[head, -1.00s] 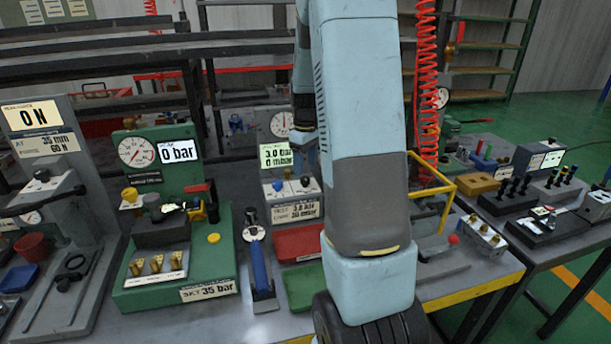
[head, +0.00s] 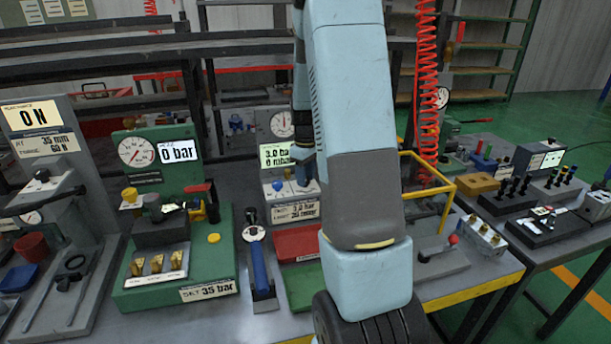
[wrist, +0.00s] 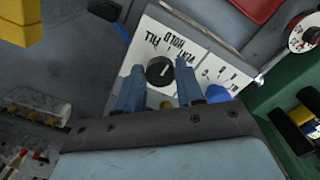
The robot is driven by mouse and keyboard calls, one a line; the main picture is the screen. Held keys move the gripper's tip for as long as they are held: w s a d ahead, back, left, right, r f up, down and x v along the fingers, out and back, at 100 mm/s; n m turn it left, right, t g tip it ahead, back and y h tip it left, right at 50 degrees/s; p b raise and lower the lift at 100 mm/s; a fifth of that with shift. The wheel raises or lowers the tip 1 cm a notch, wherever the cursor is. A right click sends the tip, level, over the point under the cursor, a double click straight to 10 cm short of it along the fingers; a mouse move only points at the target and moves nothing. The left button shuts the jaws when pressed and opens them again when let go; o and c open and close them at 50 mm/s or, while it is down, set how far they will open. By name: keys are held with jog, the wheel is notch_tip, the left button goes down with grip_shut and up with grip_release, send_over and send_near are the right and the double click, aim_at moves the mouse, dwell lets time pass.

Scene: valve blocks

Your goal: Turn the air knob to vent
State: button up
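The air knob (wrist: 160,71) is round and black with a pale mark, on a white panel (wrist: 207,62) lettered FILL, HOLD and VENT in the wrist view. I cannot tell which word the mark points to. My gripper (wrist: 160,64) is open, with one blue finger on either side of the knob. I cannot tell whether the fingers touch it. In the head view my gripper (head: 306,172) is over the right part of the panel and hides the knob.
A blue knob (wrist: 217,93) sits close beside my gripper's right finger. A red tray (head: 297,243) lies in front of the panel. A yellow frame (head: 431,172) stands to the right, and a green gauge station (head: 225,265) to the left.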

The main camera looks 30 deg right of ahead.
jog(key=c, duration=0.6)
jog(key=shift+o, duration=0.2)
jog(key=shift+m, duration=0.4)
jog(key=m, duration=0.4)
jog(key=shift+a+m, duration=0.1)
jog(key=shift+m, duration=2)
jog(key=o, duration=1)
jog(key=shift+o, duration=0.2)
